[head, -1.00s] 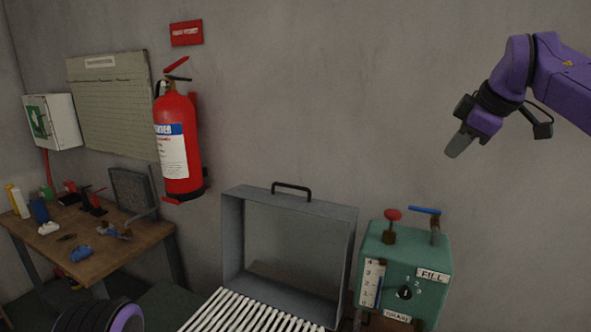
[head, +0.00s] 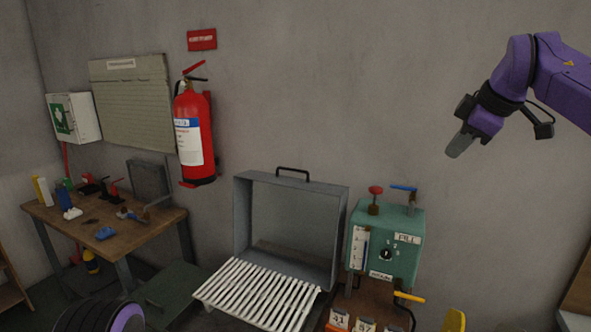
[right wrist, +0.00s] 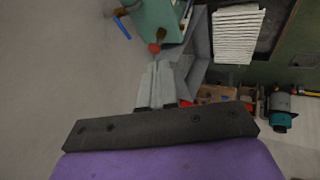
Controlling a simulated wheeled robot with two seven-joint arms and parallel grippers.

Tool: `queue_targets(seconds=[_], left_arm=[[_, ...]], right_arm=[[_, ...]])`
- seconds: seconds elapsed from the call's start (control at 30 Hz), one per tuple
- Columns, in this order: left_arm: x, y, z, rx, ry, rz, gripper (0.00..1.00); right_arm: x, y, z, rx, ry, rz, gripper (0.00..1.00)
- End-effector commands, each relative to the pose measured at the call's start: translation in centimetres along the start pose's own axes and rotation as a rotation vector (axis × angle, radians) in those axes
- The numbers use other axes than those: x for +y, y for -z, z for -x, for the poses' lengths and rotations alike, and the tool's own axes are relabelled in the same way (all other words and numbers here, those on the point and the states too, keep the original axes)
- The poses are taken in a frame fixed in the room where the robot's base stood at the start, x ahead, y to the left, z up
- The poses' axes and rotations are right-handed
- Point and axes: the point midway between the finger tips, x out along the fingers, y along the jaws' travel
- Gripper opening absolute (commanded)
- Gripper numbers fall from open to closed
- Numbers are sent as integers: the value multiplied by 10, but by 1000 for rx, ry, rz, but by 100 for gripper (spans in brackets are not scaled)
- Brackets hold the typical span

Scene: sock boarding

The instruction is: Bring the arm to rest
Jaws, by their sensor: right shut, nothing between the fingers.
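My right arm (head: 525,75) comes in from the upper right of the head view, purple with dark joints. Its gripper (head: 458,146) hangs in the air in front of the bare wall, pointing down and left. The fingers are together and hold nothing. In the right wrist view the gripper's grey fingers (right wrist: 162,88) lie side by side, with the dark bracket below them. My left gripper does not show; only a dark and purple rounded part of my body is at the bottom left of the head view.
A green box with a red knob and blue lever (head: 386,243) stands below the right gripper. Left of it are a grey open-front box (head: 341,235) and a white slatted rack (head: 258,292). A workbench (head: 60,222) and fire extinguisher (head: 192,135) are further left. Air around the gripper is clear.

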Motion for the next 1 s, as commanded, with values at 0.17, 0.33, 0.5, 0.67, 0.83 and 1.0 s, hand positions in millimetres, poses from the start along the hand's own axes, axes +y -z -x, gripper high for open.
queue_targets(seconds=[0.17,0.33,0.5,0.67,0.83,1.0], left_arm=[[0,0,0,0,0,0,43],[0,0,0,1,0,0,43],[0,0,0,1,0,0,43],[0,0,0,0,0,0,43],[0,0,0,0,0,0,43],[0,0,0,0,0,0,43]], right_arm=[[-7,-12,-29,-97,8,93,0],[-15,-26,-62,-207,22,213,0],[-30,-46,-108,-363,59,411,0],[-55,-78,-167,-566,145,719,0],[-108,-138,-251,-844,374,1308,0],[-207,-221,-336,-988,841,2275,0]])
